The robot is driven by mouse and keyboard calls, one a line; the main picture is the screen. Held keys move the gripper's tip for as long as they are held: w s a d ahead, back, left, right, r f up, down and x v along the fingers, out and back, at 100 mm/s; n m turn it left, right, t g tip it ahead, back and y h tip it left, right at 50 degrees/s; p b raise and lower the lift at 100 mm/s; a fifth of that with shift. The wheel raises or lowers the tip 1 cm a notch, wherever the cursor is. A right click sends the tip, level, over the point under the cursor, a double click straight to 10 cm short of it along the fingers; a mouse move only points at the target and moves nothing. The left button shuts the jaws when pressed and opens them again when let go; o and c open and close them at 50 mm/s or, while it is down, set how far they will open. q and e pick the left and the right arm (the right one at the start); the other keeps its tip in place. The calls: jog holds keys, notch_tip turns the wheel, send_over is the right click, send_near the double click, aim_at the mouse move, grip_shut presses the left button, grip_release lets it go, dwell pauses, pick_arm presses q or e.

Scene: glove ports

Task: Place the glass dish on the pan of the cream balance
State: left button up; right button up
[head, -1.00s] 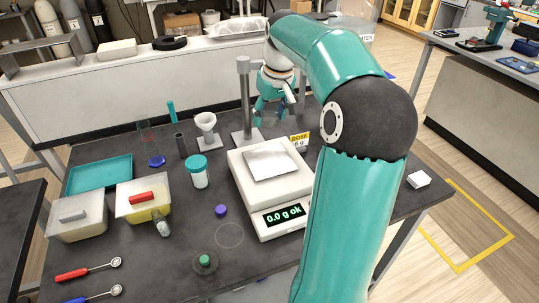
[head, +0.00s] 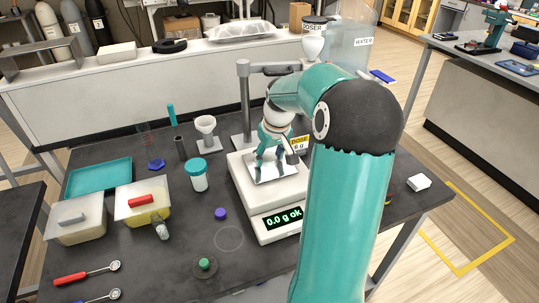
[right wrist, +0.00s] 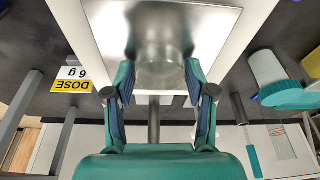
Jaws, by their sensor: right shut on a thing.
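My right gripper (head: 268,165) is over the steel pan (head: 284,176) of the cream balance (head: 250,210). In the right wrist view, my right gripper (right wrist: 159,76) is shut on the clear glass dish (right wrist: 160,72), with a finger on either side of it. The dish is in front of the pan (right wrist: 215,28); whether it touches the pan I cannot tell. In the head view the dish is hard to make out between the fingers. The balance display reads 0.0 g ok. My left gripper is out of view.
A grey stand (head: 245,100) rises behind the balance, near a yellow dose card (head: 299,144). The dark table front is partly clear.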

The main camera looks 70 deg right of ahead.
jog(key=shift+f, duration=0.1)
jog(key=o, duration=1)
jog(key=shift+c, duration=0.2)
jog(key=v, duration=1.2)
